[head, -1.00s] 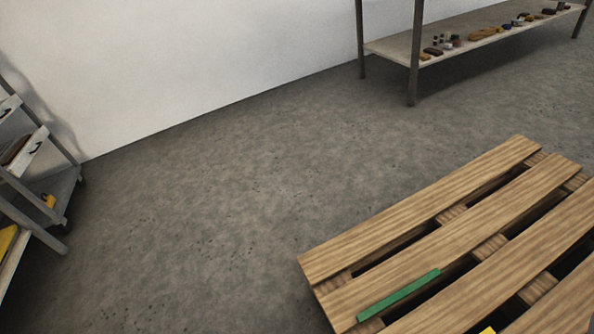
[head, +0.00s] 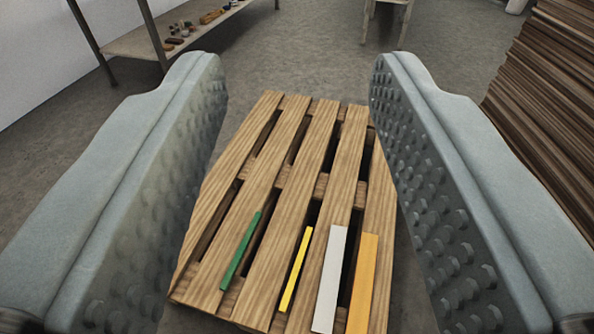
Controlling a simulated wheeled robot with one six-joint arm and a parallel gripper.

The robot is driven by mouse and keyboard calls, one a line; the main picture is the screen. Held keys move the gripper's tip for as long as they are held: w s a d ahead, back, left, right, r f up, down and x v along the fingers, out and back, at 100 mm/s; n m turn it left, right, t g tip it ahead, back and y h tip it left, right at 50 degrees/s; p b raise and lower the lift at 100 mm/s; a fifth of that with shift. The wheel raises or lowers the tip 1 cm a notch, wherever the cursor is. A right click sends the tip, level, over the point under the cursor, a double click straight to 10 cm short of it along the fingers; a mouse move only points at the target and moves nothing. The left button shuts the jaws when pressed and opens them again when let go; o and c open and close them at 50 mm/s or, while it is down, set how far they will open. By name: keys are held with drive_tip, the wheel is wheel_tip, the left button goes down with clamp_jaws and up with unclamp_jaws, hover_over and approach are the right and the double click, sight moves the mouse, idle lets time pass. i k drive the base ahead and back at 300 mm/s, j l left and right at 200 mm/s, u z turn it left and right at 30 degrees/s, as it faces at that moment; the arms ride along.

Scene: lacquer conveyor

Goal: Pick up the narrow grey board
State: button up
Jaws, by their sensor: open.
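The narrow grey board (head: 330,278) lies on the near part of a wooden pallet (head: 258,185), its long side running away from me. It lies between a yellow strip (head: 297,270) on its left and a wider orange board (head: 363,282) on its right, with a small gap to the orange board. My gripper (head: 298,75) is open and empty, its two studded grey fingers wide apart on either side of the view. The boards show in the space between the fingers, farther off and below. No finger touches the grey board.
A green strip (head: 240,250) lies left of the yellow one on the pallet. A tall stack of brown sheets (head: 550,90) stands at the right. A low shelf (head: 140,45) with small items stands at the back left. The floor behind the pallet is clear.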

sight(324, 317)
drive_tip(key=k+j, duration=0.1)
drive_tip(key=k, duration=0.45)
drive_tip(key=k+j+z, duration=0.1)
drive_tip(key=k, duration=0.5)
